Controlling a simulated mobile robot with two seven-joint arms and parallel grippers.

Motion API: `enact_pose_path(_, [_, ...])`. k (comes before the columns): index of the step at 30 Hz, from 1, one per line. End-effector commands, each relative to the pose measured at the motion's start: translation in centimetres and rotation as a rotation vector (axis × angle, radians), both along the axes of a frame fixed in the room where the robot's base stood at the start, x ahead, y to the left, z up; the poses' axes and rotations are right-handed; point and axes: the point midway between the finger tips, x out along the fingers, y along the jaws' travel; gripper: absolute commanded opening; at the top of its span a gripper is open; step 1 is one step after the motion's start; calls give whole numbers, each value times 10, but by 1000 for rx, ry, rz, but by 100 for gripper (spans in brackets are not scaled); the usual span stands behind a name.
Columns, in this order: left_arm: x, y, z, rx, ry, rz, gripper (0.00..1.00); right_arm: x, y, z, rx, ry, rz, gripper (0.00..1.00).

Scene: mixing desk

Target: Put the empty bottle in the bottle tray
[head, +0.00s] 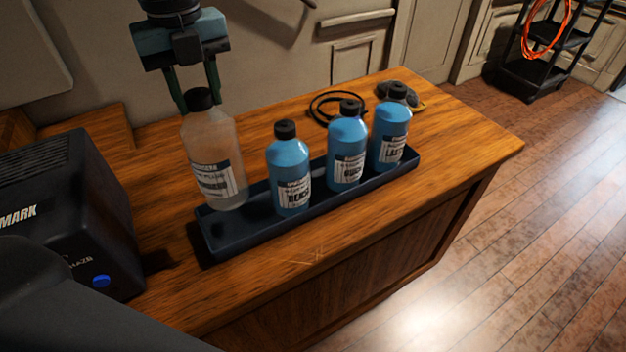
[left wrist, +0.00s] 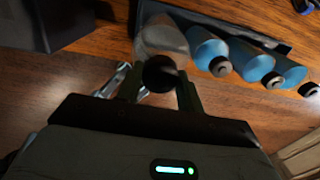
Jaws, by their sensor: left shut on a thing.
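The empty bottle (head: 214,160) is clear and colourless with a black cap and a white label. My left gripper (head: 199,98) is shut on it at the cap and holds it upright. The bottle is at the left end of the dark bottle tray (head: 222,240); I cannot tell whether its base touches the tray floor. In the left wrist view the empty bottle (left wrist: 163,42) hangs between the fingers (left wrist: 160,85), over the end of the tray (left wrist: 215,22). My right gripper is not in view.
Blue bottles (head: 289,170), (head: 347,147) and (head: 390,132) stand in the tray to the right. A black machine (head: 75,205) stands at the left of the wooden desk. A black cable (head: 325,105) and a dark object (head: 400,92) lie behind the tray. The desk's right end is clear.

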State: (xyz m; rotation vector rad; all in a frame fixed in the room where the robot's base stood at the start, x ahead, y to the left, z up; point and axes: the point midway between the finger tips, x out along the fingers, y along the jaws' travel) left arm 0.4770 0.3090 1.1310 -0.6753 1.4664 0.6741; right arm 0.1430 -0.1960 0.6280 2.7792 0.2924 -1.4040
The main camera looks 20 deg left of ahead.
Motion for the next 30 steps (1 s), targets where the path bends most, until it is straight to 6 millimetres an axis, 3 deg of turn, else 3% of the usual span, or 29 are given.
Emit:
enact_pose_path(10, [0, 0, -1, 0, 0, 0, 1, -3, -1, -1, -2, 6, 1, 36])
enact_pose_path(19, [0, 0, -42, 1, 2, 0, 1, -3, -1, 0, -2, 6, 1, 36])
enact_pose_path(30, [-1, 0, -63, 2, 2, 1, 1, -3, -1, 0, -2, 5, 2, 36])
